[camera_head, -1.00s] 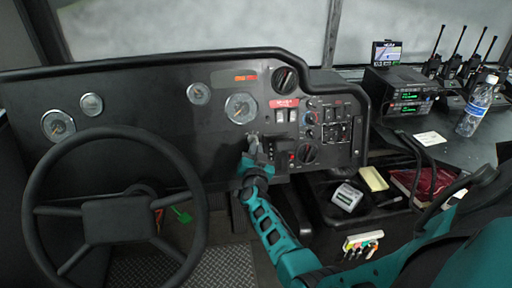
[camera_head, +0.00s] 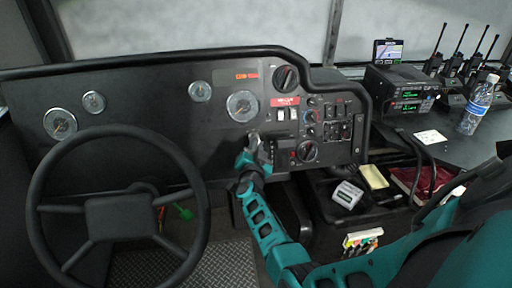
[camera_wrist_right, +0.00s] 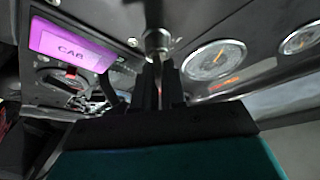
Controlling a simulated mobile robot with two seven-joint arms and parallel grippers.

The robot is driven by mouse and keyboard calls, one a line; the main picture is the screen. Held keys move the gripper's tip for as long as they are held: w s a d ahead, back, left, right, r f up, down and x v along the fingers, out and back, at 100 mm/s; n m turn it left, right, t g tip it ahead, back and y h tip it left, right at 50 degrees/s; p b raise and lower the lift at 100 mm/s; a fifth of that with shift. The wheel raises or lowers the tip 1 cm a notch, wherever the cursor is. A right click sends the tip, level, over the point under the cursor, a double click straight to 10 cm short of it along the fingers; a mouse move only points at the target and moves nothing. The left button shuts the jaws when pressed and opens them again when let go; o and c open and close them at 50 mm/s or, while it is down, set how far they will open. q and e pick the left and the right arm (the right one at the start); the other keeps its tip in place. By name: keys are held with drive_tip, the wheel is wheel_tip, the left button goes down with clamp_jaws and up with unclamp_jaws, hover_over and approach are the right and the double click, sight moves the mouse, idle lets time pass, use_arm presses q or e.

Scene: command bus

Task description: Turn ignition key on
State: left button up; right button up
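The ignition switch is a small silver cylinder (camera_wrist_right: 157,41) on the dark dashboard, at the tips of my right gripper in the right wrist view. The key itself is mostly hidden by the fingers. My right gripper (camera_head: 253,141) is at the dashboard below the large gauge; in the right wrist view its two dark fingers (camera_wrist_right: 158,66) stand nearly together, with a narrow gap, and appear closed about the key. The key's exact angle cannot be made out. My left gripper is not in view.
The steering wheel (camera_head: 117,133) is left of my right arm. The dashboard (camera_head: 160,108) carries gauges, switches and knobs. A tray (camera_head: 324,214) with small items is at the right. Radios (camera_head: 402,91) and a water bottle (camera_head: 478,103) stand on the right counter.

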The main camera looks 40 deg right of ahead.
drive_tip(key=o, duration=0.4)
drive_tip(key=shift+d+r, duration=0.2)
drive_tip(key=shift+r, duration=0.05)
drive_tip(key=shift+f, duration=0.1)
drive_tip(key=shift+a+f, duration=0.1)
drive_tip(key=shift+f, duration=0.05)
